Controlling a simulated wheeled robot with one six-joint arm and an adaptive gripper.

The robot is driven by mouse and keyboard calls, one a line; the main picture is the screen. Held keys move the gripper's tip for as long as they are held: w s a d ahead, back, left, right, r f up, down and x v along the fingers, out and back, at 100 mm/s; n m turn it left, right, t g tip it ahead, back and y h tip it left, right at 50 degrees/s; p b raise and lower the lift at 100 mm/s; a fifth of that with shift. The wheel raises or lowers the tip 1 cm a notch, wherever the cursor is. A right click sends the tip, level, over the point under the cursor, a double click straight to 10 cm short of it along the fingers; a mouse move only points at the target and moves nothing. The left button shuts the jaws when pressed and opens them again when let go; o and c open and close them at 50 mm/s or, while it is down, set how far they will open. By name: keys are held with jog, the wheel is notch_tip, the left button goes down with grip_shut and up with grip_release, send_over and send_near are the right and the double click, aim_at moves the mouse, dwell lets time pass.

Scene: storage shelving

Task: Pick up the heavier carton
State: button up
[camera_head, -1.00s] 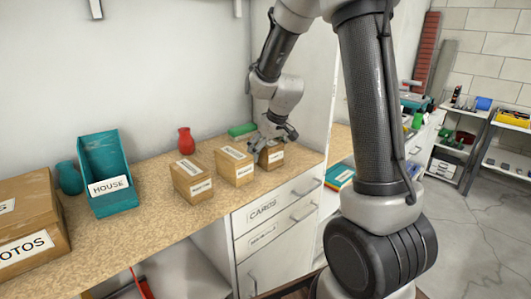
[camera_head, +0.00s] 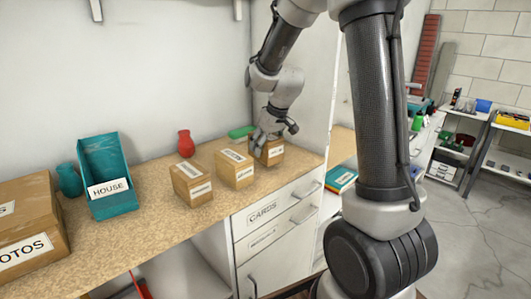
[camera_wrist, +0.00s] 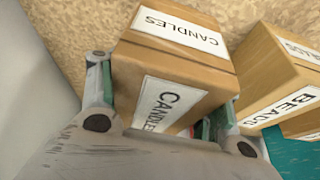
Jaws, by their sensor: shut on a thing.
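A brown carton labelled CANDLES (camera_wrist: 178,75) sits between the two fingers of my gripper (camera_wrist: 165,100), which is shut on it. In the head view this carton (camera_head: 272,153) is the rightmost of three on the counter, with my gripper (camera_head: 262,142) coming down over it. I cannot tell whether its base touches the counter. The middle carton (camera_head: 235,173) stands to its left; in the wrist view a carton labelled BEADS (camera_wrist: 270,80) lies beside the held one. The left carton (camera_head: 191,188) stands further left, its label too small to read.
A teal bin labelled HOUSE (camera_head: 112,203), a teal vase (camera_head: 69,180) and a large PHOTOS box (camera_head: 28,240) are at left.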

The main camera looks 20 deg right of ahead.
notch_tip(320, 180, up, 7)
jog(key=shift+r, duration=0.1)
dwell(0.6)
jog(key=shift+r+n, duration=0.1)
jog(key=shift+n, duration=0.2)
notch_tip(320, 180, down, 10)
dwell(0.4)
jog(key=o, duration=1.1)
